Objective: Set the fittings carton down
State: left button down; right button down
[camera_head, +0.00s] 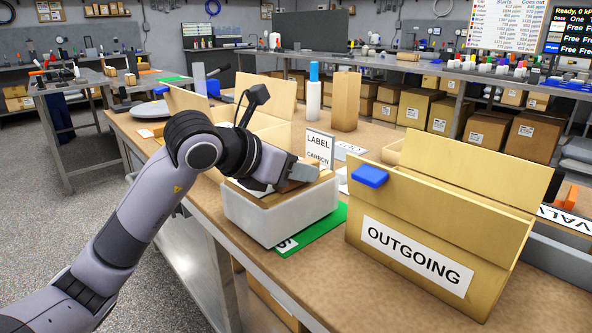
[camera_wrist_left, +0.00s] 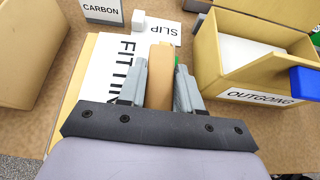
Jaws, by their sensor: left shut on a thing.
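The fittings carton (camera_head: 282,218) has a pale body and a brown top in the head view. Its top shows in the wrist view with a white label (camera_wrist_left: 108,68) reading "FITTIN", partly hidden. My left gripper (camera_head: 303,173) is above it, its fingers (camera_wrist_left: 160,85) shut on a brown upright part in the middle of the top. The carton looks level and overlaps a green mat (camera_head: 318,232) on the bench. I cannot tell whether its underside touches the mat. My right gripper is not in view.
An open OUTGOING box (camera_head: 408,232) with a blue clip (camera_head: 370,175) stands close on the right. Behind the carton are a LABEL CARBON sign (camera_head: 319,148), a white bottle (camera_head: 313,98) and a brown block (camera_head: 345,101). Bare bench (camera_head: 325,270) lies in front of the mat.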

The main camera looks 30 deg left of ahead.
pick_arm(q)
jog(key=c, duration=0.8)
grip_release()
jog(key=shift+f, duration=0.1)
jog(key=v, duration=1.2)
